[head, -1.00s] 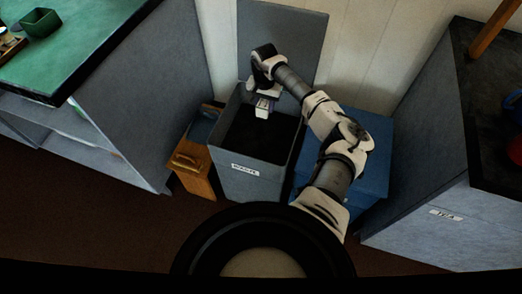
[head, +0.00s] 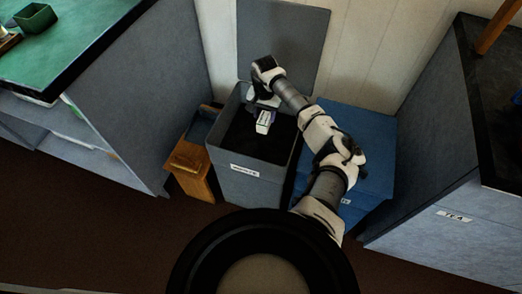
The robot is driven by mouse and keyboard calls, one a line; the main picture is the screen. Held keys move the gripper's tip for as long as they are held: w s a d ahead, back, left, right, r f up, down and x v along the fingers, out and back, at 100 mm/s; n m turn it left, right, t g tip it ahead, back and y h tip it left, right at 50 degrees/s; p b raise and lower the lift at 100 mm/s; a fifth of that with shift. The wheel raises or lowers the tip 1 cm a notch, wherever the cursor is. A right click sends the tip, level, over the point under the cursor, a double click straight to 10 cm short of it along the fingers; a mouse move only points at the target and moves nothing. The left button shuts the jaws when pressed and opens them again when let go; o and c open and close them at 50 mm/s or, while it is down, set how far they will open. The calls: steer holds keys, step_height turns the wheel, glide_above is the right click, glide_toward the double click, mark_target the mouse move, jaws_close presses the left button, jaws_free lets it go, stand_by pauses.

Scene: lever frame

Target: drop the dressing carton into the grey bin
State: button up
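The grey bin (head: 247,186) stands against the wall with its lid (head: 283,45) raised behind it and a dark inside. The small white dressing carton (head: 264,122), with a green and dark mark, hangs tilted over the bin's opening. My gripper (head: 263,108) is above the opening, pointing down, and appears shut on the carton's upper end. Its fingertips are small and partly hidden. The carton appears clear of the bin's walls.
A wooden box (head: 190,171) stands close left of the bin, and a blue bin (head: 362,150) with a closed lid stands close right. A green-topped counter (head: 85,35) is at left; a dark-topped grey cabinet (head: 430,205) is at right.

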steer(key=shift+o, duration=1.2)
step_height(320, 180, up, 14)
steer(key=b, duration=0.1)
steer(key=shift+b, duration=0.3)
steer(key=shift+a+f, duration=0.1)
